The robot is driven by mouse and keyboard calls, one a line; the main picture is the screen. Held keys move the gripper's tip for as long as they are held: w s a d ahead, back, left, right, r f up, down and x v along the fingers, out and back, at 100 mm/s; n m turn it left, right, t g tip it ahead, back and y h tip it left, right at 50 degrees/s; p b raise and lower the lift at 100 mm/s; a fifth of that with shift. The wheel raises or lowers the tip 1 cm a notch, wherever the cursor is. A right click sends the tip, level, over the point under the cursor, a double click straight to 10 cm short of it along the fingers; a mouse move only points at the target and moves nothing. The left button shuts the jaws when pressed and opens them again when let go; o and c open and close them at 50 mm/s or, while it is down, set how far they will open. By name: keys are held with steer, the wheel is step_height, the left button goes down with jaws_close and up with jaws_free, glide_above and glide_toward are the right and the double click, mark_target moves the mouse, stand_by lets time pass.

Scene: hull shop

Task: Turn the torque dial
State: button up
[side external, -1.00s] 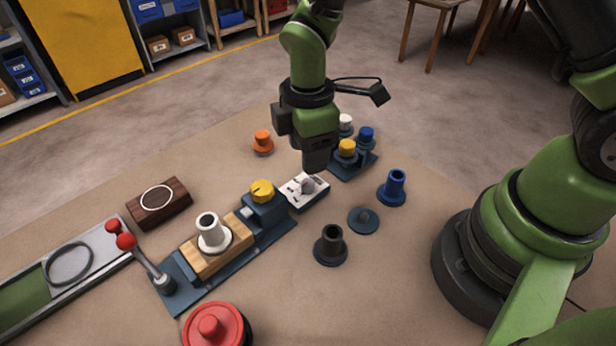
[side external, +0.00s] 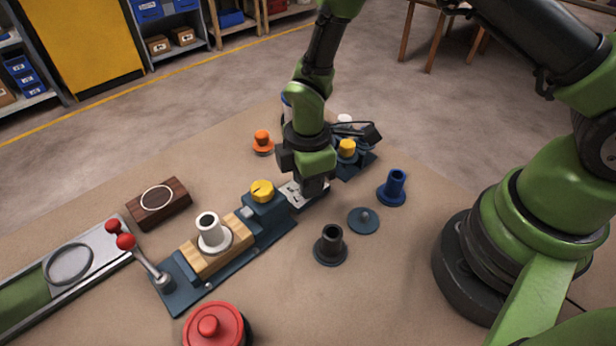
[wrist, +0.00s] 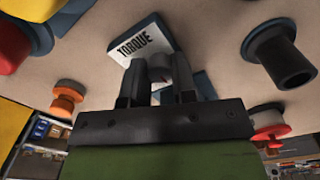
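The torque dial sits on a small white panel (side external: 292,195) at the far end of the blue fixture. In the wrist view the panel reads "TORQUE" (wrist: 143,41). My gripper (side external: 310,188) is down at the dial and points downward. In the wrist view the dial's grey knob (wrist: 159,70) shows between the two fingers of my gripper (wrist: 160,80), one on each side. I cannot tell whether the fingers touch the knob. In the side view my gripper hides the knob and part of the panel.
A yellow knob (side external: 262,191) on the blue block stands just left of the panel. The block with yellow-topped peg (side external: 347,149) is close on the right. A blue flanged tube (side external: 394,187), flat disc (side external: 363,220) and black tube (side external: 331,245) stand nearer. An orange part (side external: 263,143) stands behind.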

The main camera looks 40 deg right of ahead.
stand_by(0.3)
steer(key=m, duration=0.4)
steer(key=shift+m, duration=2.3)
steer(key=o, duration=0.9)
steer(key=shift+o, duration=0.2)
steer(key=shift+r, duration=0.1)
step_height(320, 180, up, 10)
